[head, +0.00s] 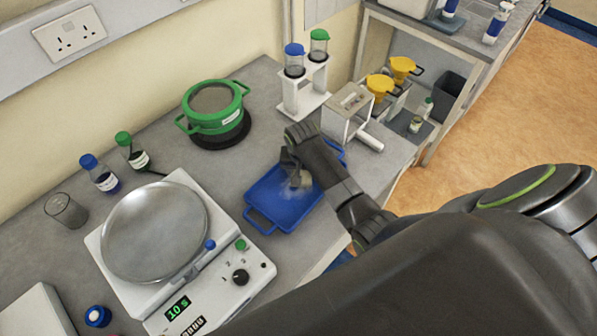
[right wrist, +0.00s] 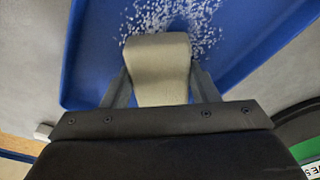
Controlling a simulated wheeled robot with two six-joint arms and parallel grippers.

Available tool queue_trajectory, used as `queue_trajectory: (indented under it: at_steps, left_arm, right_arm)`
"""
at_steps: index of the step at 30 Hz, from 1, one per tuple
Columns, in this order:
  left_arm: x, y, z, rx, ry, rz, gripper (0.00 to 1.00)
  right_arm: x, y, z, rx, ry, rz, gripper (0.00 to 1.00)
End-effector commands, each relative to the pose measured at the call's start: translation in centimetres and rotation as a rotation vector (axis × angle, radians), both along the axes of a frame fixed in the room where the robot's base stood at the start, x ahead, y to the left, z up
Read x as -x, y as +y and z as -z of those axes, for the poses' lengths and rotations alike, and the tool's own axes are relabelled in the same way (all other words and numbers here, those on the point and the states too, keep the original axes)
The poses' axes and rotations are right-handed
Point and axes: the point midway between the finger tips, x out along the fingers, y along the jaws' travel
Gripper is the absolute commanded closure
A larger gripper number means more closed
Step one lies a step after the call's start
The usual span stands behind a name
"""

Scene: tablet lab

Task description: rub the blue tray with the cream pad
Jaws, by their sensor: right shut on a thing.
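The blue tray (head: 276,210) lies on the grey bench, right of the balance-like device. White powder or crumbs are scattered on its floor, and they show clearly in the right wrist view, where the tray (right wrist: 95,50) fills the upper part. My right gripper (head: 298,178) is over the tray, coming in from the right. In the right wrist view my right gripper (right wrist: 160,88) is shut on the cream pad (right wrist: 158,65). The pad's far end is at the white specks; whether it touches the tray floor I cannot tell. My left gripper is not in view.
A device with a round metal pan (head: 153,232) stands left of the tray. A green pot (head: 214,107) sits behind it. A white rack with capped tubes (head: 304,95) and a white box (head: 347,108) stand beyond the tray. Bottles (head: 100,174) stand at the left.

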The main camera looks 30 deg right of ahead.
Motion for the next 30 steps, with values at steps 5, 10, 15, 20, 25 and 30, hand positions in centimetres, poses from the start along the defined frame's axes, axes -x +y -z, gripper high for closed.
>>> queue_trajectory:
  at_steps: [5, 10, 15, 20, 25, 30]
  left_arm:
    - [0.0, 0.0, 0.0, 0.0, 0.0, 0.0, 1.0]
    - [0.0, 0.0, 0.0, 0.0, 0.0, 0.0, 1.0]
    - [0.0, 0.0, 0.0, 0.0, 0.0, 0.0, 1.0]
    - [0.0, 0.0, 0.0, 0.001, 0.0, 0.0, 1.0]
    - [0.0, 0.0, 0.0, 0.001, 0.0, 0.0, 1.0]
    - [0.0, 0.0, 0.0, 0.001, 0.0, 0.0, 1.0]
  right_arm:
    - [1.4, -0.6, 0.3, 0.001, 0.004, 0.001, 0.64]
    - [2.1, -0.7, 0.3, 0.0, 0.005, -0.001, 0.64]
    - [2.4, 0.1, 0.4, -0.001, 0.006, -0.001, 0.64]
    - [3.0, 1.5, 0.3, -0.004, 0.006, 0.0, 0.64]
    - [3.3, 2.2, 0.2, -0.003, 0.006, 0.0, 0.64]
    - [3.5, 2.9, 0.1, -0.003, 0.005, 0.0, 0.64]
